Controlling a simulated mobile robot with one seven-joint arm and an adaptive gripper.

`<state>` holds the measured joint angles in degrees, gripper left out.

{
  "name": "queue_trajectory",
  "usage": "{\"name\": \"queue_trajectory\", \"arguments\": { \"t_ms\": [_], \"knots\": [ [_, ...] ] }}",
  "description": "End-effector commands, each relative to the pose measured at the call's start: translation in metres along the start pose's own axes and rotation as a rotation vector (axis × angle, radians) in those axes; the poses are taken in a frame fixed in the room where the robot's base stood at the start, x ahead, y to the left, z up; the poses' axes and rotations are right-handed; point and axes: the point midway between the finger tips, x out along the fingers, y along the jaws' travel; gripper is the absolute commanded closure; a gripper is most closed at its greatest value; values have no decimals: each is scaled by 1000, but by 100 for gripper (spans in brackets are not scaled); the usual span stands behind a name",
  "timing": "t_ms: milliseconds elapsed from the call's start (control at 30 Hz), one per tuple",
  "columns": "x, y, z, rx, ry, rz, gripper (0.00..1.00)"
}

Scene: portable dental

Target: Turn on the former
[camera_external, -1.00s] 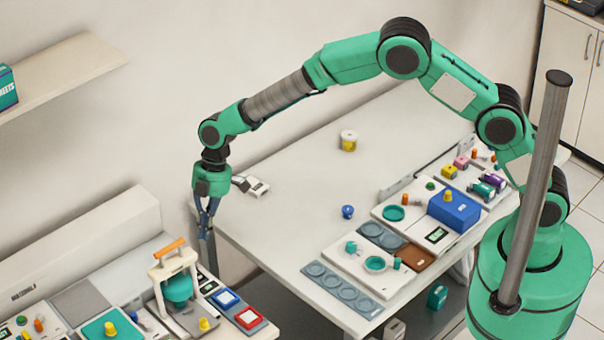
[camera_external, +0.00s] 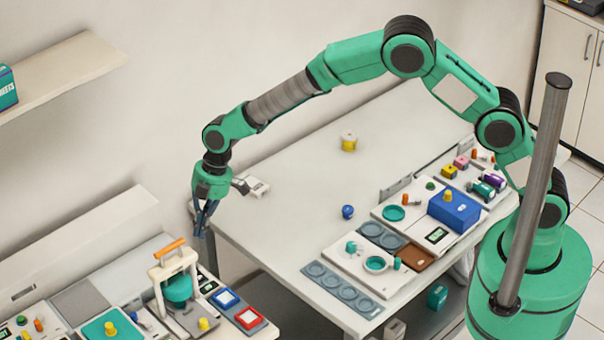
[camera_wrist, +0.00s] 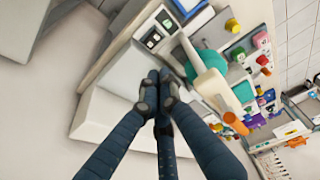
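The former (camera_external: 175,285), a cream frame with an orange handle and a teal round part, stands on the left bench. Small dark switches (camera_external: 208,286) sit to its right, beside a blue-framed square button (camera_external: 226,299) and a red-framed one (camera_external: 248,317). In the wrist view the former (camera_wrist: 205,75) is at centre right and the dark switches (camera_wrist: 153,39) are at the top. My gripper (camera_external: 200,234) hangs in the air above and behind the switches, apart from the bench. Its dark fingertips are together and empty in the wrist view (camera_wrist: 158,85).
The former's bench also holds a teal pad (camera_external: 95,331) and small knobs. A white table (camera_external: 290,190) on the right carries trays, a blue box (camera_external: 454,209) and a yellow-white jar (camera_external: 348,141). A gap separates the bench and table. A shelf (camera_external: 70,72) is on the left wall.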

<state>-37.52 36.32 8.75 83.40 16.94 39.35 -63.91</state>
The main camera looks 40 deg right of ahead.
Motion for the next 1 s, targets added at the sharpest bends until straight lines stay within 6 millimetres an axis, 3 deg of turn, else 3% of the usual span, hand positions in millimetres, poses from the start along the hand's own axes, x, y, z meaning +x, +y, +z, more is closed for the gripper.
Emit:
{"name": "queue_trajectory", "arguments": {
  "t_ms": [267, 800, 1000],
  "knots": [
    [29, -1, 0, 0, -1, -2, 100],
    [108, 1, 4, 0, -1, -2, 100],
    [126, 3, 10, 0, -1, -1, 100]
  ]
}}
